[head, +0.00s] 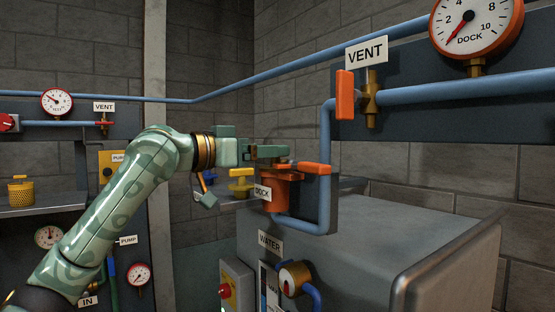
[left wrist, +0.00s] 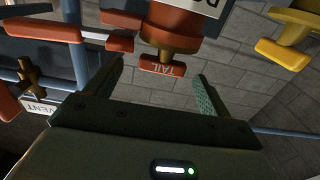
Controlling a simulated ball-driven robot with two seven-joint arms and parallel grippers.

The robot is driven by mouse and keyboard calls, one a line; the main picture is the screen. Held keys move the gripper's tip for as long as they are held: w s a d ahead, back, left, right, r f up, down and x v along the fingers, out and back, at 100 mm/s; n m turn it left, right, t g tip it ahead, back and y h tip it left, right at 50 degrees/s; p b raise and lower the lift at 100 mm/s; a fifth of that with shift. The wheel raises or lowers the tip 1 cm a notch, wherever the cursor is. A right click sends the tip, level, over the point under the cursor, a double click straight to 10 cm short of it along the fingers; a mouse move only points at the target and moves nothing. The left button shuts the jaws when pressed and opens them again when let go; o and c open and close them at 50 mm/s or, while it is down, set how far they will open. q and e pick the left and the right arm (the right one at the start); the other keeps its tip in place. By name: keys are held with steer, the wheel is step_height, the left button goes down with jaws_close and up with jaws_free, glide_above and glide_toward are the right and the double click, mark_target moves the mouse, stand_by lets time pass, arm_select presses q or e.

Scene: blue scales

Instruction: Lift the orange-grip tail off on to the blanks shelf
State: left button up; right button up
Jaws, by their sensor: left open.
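The orange-grip tail (left wrist: 162,66), its bar lettered TAIL, shows in the left wrist view on an orange-brown dock body (left wrist: 168,30). In the head view the dock body (head: 276,193) stands behind a DOCK label, joined to a blue pipe. My left gripper (head: 272,155) is at the top of this body. In the wrist view its open fingers (left wrist: 157,75) lie on either side of the TAIL bar, with gaps at both sides. Whether they reach its depth I cannot tell.
An orange lever (head: 315,168) sits close right of the dock body. A grey metal cabinet (head: 370,235) fills the lower right. The vent valve's orange handle (head: 345,95) hangs above right. A left shelf (head: 45,208) holds a yellow basket (head: 20,192).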

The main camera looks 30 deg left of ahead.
arm_select(q)
steer(key=shift+w+d, duration=0.2)
steer(key=shift+w, duration=0.35)
steer(key=p+x, duration=0.1)
steer(key=x, duration=0.3)
steer(key=shift+w+f+p, duration=0.15)
steer(key=shift+w+p, duration=0.15)
steer(key=shift+s, duration=0.15)
steer(key=shift+c, duration=1.2)
steer(key=c, duration=1.1)
arm_select(e)
steer(key=shift+w+d+r, duration=0.2)
steer(key=shift+d+r, duration=0.05)
steer(key=shift+r, duration=0.2)
steer(key=shift+w+d+r, duration=0.15)
steer(key=shift+d+r, duration=0.05)
steer(key=shift+r, duration=0.2)
arm_select(q)
steer(key=shift+o, duration=0.2)
